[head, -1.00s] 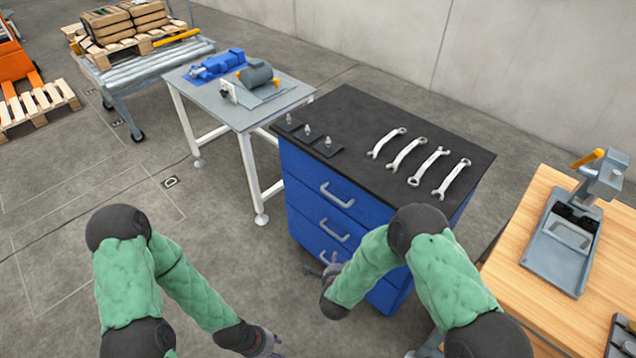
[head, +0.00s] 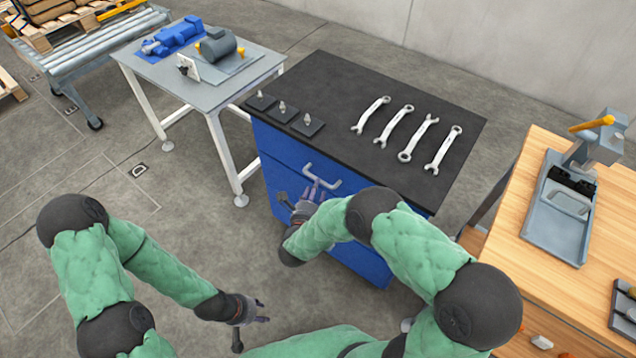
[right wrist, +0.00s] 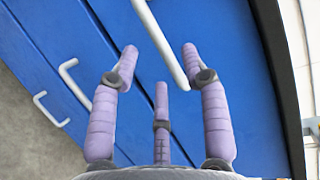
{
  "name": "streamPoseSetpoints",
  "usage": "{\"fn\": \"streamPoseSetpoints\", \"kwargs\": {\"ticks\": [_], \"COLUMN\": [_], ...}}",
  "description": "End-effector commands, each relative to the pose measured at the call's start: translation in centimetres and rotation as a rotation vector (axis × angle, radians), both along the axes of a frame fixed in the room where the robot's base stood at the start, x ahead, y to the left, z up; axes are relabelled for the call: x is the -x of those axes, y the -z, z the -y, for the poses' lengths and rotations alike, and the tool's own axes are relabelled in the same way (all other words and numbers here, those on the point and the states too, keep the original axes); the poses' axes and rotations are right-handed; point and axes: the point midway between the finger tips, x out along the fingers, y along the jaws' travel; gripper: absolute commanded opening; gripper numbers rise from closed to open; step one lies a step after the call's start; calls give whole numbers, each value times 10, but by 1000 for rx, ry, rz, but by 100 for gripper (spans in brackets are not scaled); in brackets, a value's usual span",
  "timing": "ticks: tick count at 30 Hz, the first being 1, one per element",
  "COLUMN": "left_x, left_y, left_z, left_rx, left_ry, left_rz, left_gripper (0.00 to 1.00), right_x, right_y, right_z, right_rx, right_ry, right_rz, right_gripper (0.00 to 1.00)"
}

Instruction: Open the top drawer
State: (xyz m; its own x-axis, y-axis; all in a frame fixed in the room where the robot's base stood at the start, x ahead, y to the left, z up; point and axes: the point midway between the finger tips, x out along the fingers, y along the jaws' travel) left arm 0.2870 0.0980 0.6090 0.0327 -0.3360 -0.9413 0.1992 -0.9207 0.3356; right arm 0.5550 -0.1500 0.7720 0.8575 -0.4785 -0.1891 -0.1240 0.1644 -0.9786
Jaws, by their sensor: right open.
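The blue cabinet (head: 362,262) has a black top. Its top drawer (head: 277,151) is flush with the cabinet front and carries a pale bar handle (head: 336,186). My right gripper (head: 313,188) is open at this handle. In the right wrist view, the fingers of my right gripper (right wrist: 160,62) are spread, with the handle (right wrist: 158,38) running between the two outer fingertips; I cannot tell whether they touch it. My left gripper (head: 262,311) is low over the floor, away from the cabinet, with its fingers apart and empty. My right arm hides much of the lower drawers.
Several wrenches (head: 395,125) and small black plates with pegs (head: 283,110) lie on the cabinet top. A wooden bench (head: 513,250) with a grey fixture (head: 556,230) stands at right. A grey table (head: 230,85) stands left. Lower handles show in the wrist view (right wrist: 72,75).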

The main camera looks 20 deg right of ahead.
Motion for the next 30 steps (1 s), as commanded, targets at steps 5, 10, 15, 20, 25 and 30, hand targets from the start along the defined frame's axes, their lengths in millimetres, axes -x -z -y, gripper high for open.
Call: {"fn": "streamPoseSetpoints", "kwargs": {"ticks": [5,10,15,20,25,30], "left_x": [0,0,0,0,0,0], "left_y": [12,16,17,17,17,17], "left_z": [0,0,0,0,0,0], "left_rx": [0,0,0,0,0,0], "left_ry": [0,0,0,0,0,0], "left_rz": [0,1,1,1,1,1], "left_gripper": [40,40,40,40,40,40], "right_x": [-25,-39,-45,-45,-45,-45], "right_y": [8,10,10,10,10,10], "right_z": [15,22,24,25,24,24], "right_rx": [0,0,1,1,1,0], "right_ry": [2,1,-1,-2,-1,-1], "right_rz": [0,-1,-2,-1,-2,-1], "right_gripper": [46,46,46,46,18,0]}}
